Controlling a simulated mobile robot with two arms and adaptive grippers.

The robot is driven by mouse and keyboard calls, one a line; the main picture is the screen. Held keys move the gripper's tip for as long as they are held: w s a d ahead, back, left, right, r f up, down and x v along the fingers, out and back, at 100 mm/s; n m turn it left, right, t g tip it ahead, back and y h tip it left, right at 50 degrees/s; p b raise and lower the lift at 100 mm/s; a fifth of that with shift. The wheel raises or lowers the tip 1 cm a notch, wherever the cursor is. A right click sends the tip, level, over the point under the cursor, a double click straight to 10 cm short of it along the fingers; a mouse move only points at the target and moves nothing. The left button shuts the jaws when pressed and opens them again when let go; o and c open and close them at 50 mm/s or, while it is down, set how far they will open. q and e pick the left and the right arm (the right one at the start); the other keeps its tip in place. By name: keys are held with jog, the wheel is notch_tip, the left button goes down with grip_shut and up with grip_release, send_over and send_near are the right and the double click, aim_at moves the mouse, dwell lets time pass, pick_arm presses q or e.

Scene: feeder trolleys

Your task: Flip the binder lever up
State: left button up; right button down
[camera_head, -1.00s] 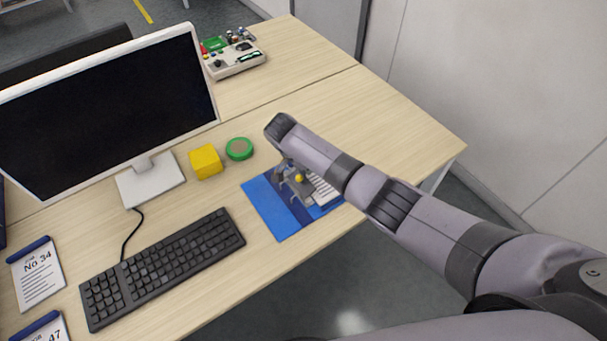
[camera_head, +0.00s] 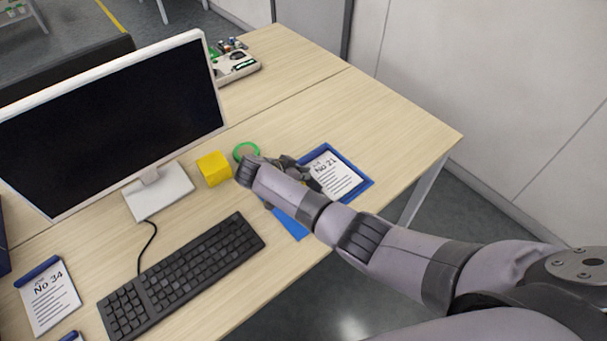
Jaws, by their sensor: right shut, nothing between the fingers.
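A blue binder (camera_head: 366,184) lies open on the desk, with a white page marked No 21 (camera_head: 335,174) on its right side. A blue strip of its left side (camera_head: 290,222) shows below my arm. My right gripper (camera_head: 300,172) is shut and empty, over the middle of the binder. My right wrist and forearm cover much of the binder's left part. The binder lever is hidden behind the arm and gripper, so its position cannot be told. My left gripper is out of view.
A yellow cube (camera_head: 213,168) and a green round thing (camera_head: 246,150) are close to my right wrist. A keyboard (camera_head: 182,272) and monitor (camera_head: 110,115) stand to the left. A notepad marked No 34 (camera_head: 48,297) lies at lower left. The desk right of the binder is clear.

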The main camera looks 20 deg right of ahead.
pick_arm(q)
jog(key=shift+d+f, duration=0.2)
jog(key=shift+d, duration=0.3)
pick_arm(e)
jog(key=shift+s+a+f, duration=0.15)
jog(key=shift+a, duration=0.15)
